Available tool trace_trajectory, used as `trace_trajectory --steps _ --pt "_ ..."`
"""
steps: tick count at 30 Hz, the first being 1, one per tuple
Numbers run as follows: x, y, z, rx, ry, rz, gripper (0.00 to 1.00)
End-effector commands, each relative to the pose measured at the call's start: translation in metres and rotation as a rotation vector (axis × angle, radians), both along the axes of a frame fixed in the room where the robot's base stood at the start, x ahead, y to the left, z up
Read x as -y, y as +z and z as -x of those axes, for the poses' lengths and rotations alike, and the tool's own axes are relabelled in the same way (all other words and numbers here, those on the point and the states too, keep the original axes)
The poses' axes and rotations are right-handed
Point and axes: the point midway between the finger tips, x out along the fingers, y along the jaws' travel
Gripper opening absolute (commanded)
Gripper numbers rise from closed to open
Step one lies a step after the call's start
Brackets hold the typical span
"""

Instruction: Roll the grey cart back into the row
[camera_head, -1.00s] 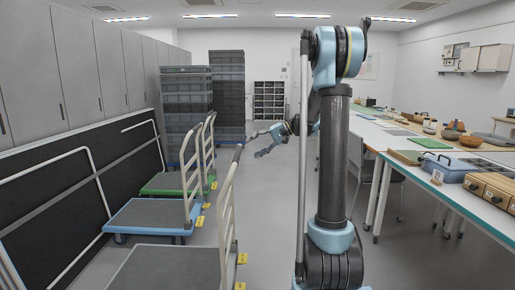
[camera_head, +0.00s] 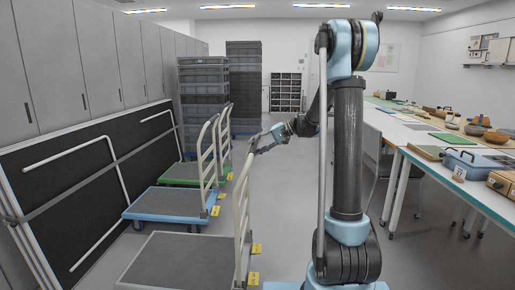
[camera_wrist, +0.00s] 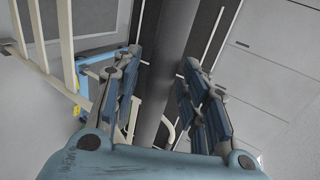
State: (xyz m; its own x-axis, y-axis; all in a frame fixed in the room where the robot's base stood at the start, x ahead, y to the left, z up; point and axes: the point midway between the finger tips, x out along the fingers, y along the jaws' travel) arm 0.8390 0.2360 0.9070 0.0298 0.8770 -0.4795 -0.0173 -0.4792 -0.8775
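The grey cart (camera_head: 180,262) is nearest, at the lower left of the head view, with a dark grey deck and an upright cream handle frame (camera_head: 242,215) on its right. My gripper (camera_head: 262,142) is by the dark top bar of that frame. In the wrist view my gripper (camera_wrist: 160,105) has its fingers spread, with the dark bar (camera_wrist: 172,60) running lengthwise between them in the picture. I see a gap on each side; whether the bar is inside the grasp or just beyond it I cannot tell.
A blue cart (camera_head: 168,206) and a green cart (camera_head: 185,173) stand in line beyond the grey one. A black panel (camera_head: 75,185) leans along the left wall. Stacked crates (camera_head: 203,100) stand behind. A long white worktable (camera_head: 415,135) is at the right. Open floor lies between.

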Motion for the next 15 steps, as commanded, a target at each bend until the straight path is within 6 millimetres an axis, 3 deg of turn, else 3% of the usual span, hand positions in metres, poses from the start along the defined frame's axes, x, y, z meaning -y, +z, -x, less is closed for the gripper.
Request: trace_trajectory --steps 1,4,15 --pt "0.0 0.0 0.0 0.0 0.0 0.0 0.2" --pt "0.0 0.0 0.0 0.0 0.0 0.0 0.0" --pt "-0.012 -0.001 0.0 -0.001 0.002 0.002 0.0"
